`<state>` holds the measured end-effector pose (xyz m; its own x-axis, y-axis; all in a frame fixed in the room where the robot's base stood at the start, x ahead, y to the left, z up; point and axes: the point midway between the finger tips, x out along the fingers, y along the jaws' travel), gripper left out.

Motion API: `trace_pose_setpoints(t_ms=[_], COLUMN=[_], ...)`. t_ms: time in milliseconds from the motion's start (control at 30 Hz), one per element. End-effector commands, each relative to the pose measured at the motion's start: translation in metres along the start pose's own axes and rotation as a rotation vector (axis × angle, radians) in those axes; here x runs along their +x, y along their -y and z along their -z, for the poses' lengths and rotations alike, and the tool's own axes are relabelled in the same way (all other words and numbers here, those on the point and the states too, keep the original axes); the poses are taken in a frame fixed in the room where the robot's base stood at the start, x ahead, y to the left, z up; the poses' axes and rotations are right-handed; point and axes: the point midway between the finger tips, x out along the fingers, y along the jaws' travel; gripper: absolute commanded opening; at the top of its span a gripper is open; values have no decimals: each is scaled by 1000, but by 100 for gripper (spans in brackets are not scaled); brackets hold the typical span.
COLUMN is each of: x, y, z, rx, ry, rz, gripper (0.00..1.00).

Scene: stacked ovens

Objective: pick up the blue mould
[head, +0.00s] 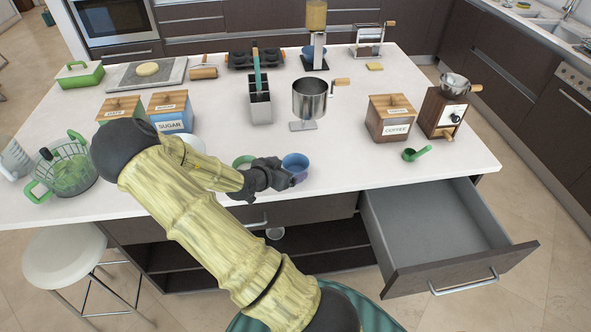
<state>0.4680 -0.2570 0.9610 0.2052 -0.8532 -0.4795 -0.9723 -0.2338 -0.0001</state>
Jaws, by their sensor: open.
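A small round blue mould (297,164) stands near the front edge of the white island top. My gripper (288,178) is at the mould's near left side and covers part of it. The jaws are open; whether a finger reaches inside the mould or touches its rim cannot be told from this view. A green-rimmed mould or cup (243,162) stands just left of the blue one, partly hidden behind my arm.
An open empty drawer (440,235) juts out at the front right. A coffee box (390,118), a green scoop (417,153), a steel pot with handle (310,98) and a sugar box (171,111) stand around. The counter right of the mould is clear.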

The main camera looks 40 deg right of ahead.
Motion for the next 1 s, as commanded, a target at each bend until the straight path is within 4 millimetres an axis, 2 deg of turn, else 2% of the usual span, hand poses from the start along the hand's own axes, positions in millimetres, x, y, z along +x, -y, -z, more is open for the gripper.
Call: trace_pose_setpoints(t_ms=[167, 433, 1000], x=[15, 48, 51], y=[-2, -3, -2], z=[2, 2, 1], rx=[0, 0, 0], ry=[-1, -1, 0], rz=[-3, -2, -1], gripper=[92, 92, 92])
